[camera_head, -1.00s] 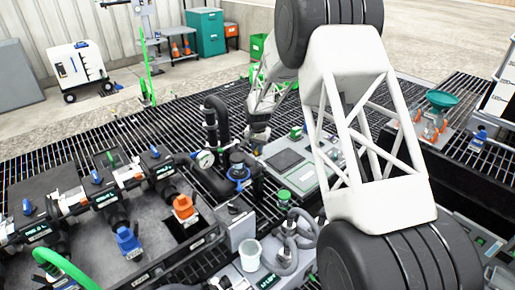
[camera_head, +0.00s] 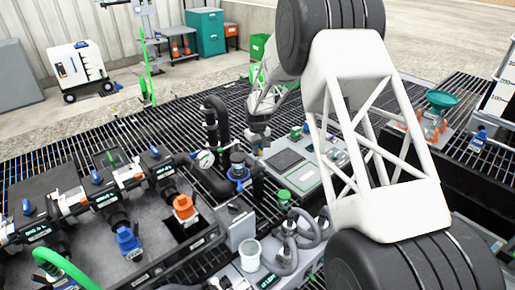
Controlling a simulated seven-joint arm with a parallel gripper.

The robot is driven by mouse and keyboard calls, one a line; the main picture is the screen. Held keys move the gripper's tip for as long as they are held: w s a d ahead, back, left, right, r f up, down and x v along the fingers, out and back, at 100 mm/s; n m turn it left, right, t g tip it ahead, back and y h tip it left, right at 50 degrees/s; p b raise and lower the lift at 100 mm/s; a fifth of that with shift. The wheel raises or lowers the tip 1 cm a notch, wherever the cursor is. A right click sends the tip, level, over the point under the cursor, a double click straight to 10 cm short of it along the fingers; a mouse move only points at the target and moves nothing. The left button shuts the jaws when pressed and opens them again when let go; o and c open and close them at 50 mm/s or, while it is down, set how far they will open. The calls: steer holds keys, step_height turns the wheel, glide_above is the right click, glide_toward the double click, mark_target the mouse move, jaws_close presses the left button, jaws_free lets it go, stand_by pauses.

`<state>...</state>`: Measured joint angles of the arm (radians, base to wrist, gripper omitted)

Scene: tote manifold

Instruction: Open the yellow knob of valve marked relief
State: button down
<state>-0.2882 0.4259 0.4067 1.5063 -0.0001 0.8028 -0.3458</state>
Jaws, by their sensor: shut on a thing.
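My gripper (camera_head: 256,150) is small and far off, at the end of my grey wrist, just right of the thick black pipe (camera_head: 216,125). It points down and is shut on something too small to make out. I cannot pick out a yellow knob or a relief mark; the knob may be hidden at my fingers. A blue-topped valve (camera_head: 239,172) stands just below and left of my gripper. A white round gauge (camera_head: 205,160) sits left of it.
A manifold with blue and orange handles (camera_head: 130,175) fills the left. An orange fitting (camera_head: 184,208) and a blue one (camera_head: 128,240) stand in front. A grey panel (camera_head: 285,160) lies right of my gripper. My large white arm link covers much of the right.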

steer(key=shift+n, duration=0.9)
steer(key=c, duration=1.1)
jaws_free()
steer(key=shift+r, duration=0.1)
steer(key=shift+r, duration=3.85)
